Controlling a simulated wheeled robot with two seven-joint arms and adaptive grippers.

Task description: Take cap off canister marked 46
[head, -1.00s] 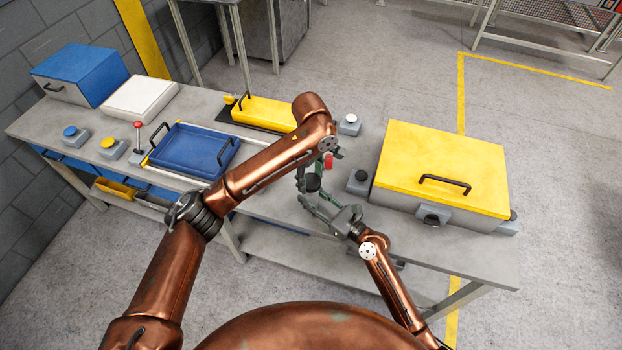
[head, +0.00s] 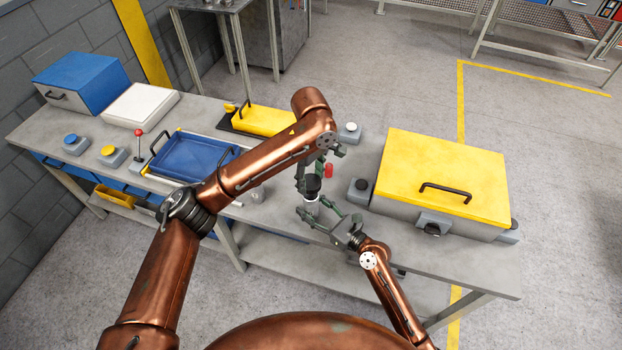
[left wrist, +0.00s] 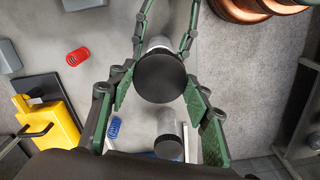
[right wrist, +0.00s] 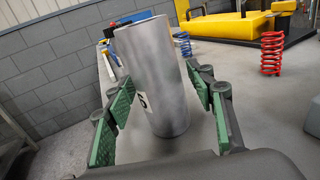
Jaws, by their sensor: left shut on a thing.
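In the head view a black cap (head: 313,183) sits at my left gripper (head: 318,170), above a pale cylindrical canister (head: 311,207). The left wrist view shows the round black cap (left wrist: 160,78) between the green pads of my left gripper (left wrist: 158,95), which is shut on it. In the right wrist view the grey canister (right wrist: 155,75) has a white label (right wrist: 141,107) with one digit, apparently 6, partly hidden. Its upper end shows no black cap there; any gap below the held cap is unclear. My right gripper (right wrist: 165,100) is open around the canister.
A second black-capped canister (left wrist: 168,147) stands nearby. A red spring (right wrist: 271,52) and a blue spring (right wrist: 183,45) stand on the bench. A large yellow-lidded box (head: 445,180) is to the right; a blue tray (head: 190,157) is to the left.

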